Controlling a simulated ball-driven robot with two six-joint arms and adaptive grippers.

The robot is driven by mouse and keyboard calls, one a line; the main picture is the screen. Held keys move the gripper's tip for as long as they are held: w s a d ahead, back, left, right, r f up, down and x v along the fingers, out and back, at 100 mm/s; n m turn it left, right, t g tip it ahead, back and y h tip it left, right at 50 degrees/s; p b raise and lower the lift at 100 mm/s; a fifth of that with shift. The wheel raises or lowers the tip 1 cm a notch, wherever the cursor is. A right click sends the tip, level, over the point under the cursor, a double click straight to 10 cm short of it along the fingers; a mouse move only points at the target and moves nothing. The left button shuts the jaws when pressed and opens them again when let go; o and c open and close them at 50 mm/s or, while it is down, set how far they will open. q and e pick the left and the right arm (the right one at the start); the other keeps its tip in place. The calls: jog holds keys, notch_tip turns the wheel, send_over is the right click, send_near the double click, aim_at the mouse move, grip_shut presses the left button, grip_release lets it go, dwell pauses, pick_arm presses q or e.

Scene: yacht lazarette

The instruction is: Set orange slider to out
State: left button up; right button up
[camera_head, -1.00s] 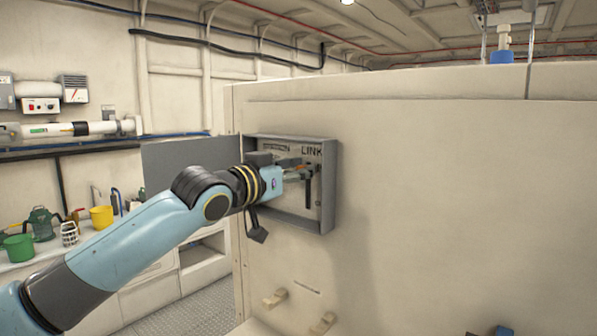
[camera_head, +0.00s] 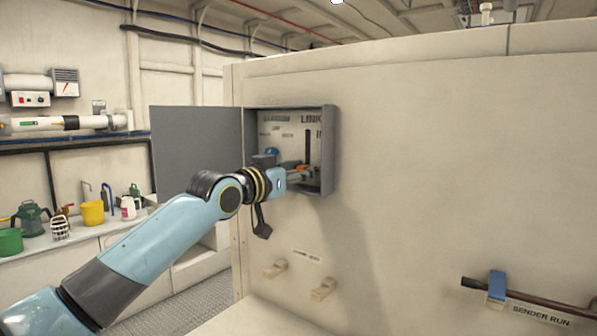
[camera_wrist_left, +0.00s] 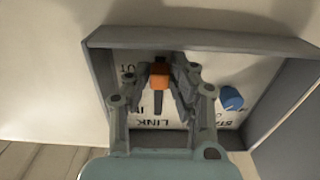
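The orange slider (camera_wrist_left: 160,78) sits in a dark vertical slot on the pale panel (camera_head: 290,137) inside an open grey wall box (camera_head: 329,150). The word LINK is above the slot in the head view. The wrist view shows the panel upside down, with the slider at the slot's end by the partly hidden OUT label; the other end is near LINK. My left gripper (camera_wrist_left: 165,74) reaches into the box, its fingers closed around the slider; it also shows in the head view (camera_head: 300,172). My right gripper is not in view.
A blue knob (camera_wrist_left: 231,98) sits on the panel beside my fingers. The box's grey door (camera_head: 197,150) stands open to the left. A dark rod in a blue clip (camera_head: 497,285) is low on the right wall. A counter with cups is at far left.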

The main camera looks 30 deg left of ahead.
pick_arm(q)
jog(key=o, duration=0.4)
jog(key=shift+f, duration=0.1)
jog(key=shift+c, duration=0.2)
jog(key=shift+s, duration=0.35)
jog(key=s+a, duration=0.1)
jog(key=s, duration=1)
jog(key=shift+s, duration=0.2)
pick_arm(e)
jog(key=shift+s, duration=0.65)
